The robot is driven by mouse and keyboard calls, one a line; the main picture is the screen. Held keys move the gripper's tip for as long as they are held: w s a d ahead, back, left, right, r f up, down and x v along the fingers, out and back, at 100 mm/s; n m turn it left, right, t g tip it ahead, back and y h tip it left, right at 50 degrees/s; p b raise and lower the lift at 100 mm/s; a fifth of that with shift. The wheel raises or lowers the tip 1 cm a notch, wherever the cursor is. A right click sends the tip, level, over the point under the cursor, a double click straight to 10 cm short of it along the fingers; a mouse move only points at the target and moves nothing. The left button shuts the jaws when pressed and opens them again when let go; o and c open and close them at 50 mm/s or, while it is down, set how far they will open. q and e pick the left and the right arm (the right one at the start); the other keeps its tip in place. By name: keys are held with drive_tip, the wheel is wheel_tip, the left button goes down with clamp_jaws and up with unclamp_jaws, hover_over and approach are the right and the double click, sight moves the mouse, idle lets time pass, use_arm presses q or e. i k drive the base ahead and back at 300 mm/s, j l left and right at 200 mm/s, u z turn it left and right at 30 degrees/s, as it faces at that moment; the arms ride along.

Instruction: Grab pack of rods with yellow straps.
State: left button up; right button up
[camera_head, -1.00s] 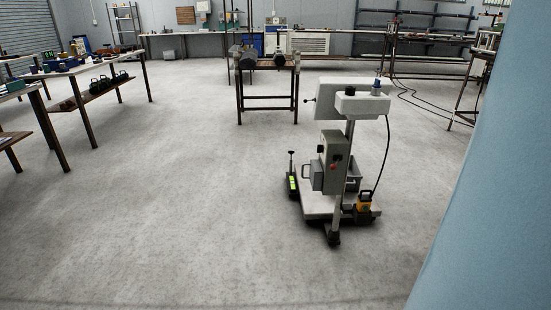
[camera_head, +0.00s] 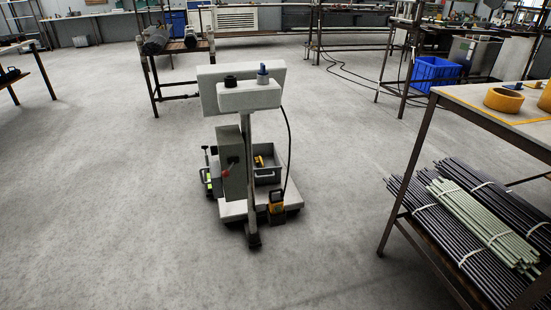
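Several packs of rods lie on the lower shelf (camera_head: 428,247) of a table at the right. One pack of pale green rods (camera_head: 480,222) has whitish straps and lies on top of packs of dark rods (camera_head: 463,268). The straps I can make out look white or pale; I cannot see a clearly yellow one. Dark cylindrical bundles (camera_head: 158,38) rest on a rack at the back left; no straps can be made out there. Neither of my grippers is in view.
A grey wheeled machine (camera_head: 233,165) stands mid-floor, left of the rod table. The rod table's top (camera_head: 470,97) carries yellow rolls (camera_head: 503,99). A blue crate (camera_head: 435,73) stands behind it. The floor (camera_head: 330,200) between machine and table is clear.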

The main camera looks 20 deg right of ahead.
sight(258, 160)
drive_tip(key=i+l, duration=0.2)
drive_tip(key=l, duration=0.2)
drive_tip(key=i+l, duration=0.25)
drive_tip(key=l, duration=0.15)
drive_tip(key=i+l, duration=0.2)
drive_tip(key=l, duration=0.2)
drive_tip(key=i+l, duration=0.25)
drive_tip(key=l, duration=0.15)
drive_tip(key=i+j+u, duration=0.2)
drive_tip(key=j+u, duration=0.2)
drive_tip(key=i+j+u, duration=0.65)
drive_tip(key=j+u, duration=0.2)
drive_tip(key=i+j+u, duration=0.25)
drive_tip(key=u, duration=0.15)
drive_tip(key=i+j+z, duration=0.2)
drive_tip(key=i, duration=0.45)
drive_tip(key=i+z, duration=0.25)
drive_tip(key=i, duration=0.35)
drive_tip(key=i+l+z, duration=0.15)
drive_tip(key=i+z, duration=0.45)
drive_tip(key=z, duration=0.25)
drive_tip(key=i+z, duration=0.4)
drive_tip(key=i+j+z, duration=0.15)
drive_tip(key=z, duration=0.25)
drive_tip(key=i+j+z, duration=0.4)
drive_tip(key=i+z, duration=0.45)
drive_tip(key=i+j+z, duration=0.2)
drive_tip(key=i+z, duration=0.25)
drive_tip(key=i, duration=0.15)
